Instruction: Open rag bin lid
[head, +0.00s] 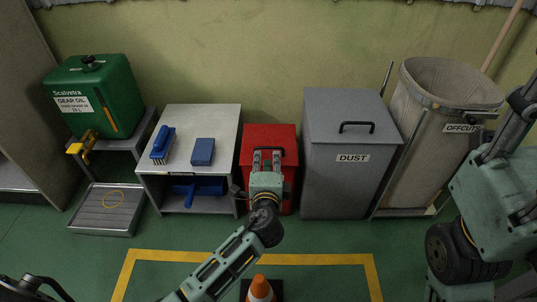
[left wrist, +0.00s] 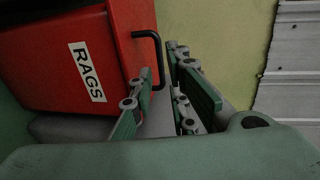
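The red rag bin (head: 284,139) stands against the wall between a low bench and a grey bin. Its lid is shut, with a black handle on it. In the left wrist view the red bin (left wrist: 75,55) shows its RAGS label and black handle (left wrist: 157,62). My left gripper (head: 267,154) is over the front of the bin; in its wrist view the gripper (left wrist: 160,62) is open, its fingers apart with the handle at the tips. I cannot tell whether they touch it. My right gripper (head: 515,115) is at the right edge, partly cut off, away from the bin.
The grey DUST bin (head: 351,185) stands close on the right, then an OFFCUT sack (head: 420,120). The bench (head: 212,115) on the left holds a blue brush (head: 163,145) and a blue block (head: 202,151). An orange cone (head: 261,289) stands on the floor in front.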

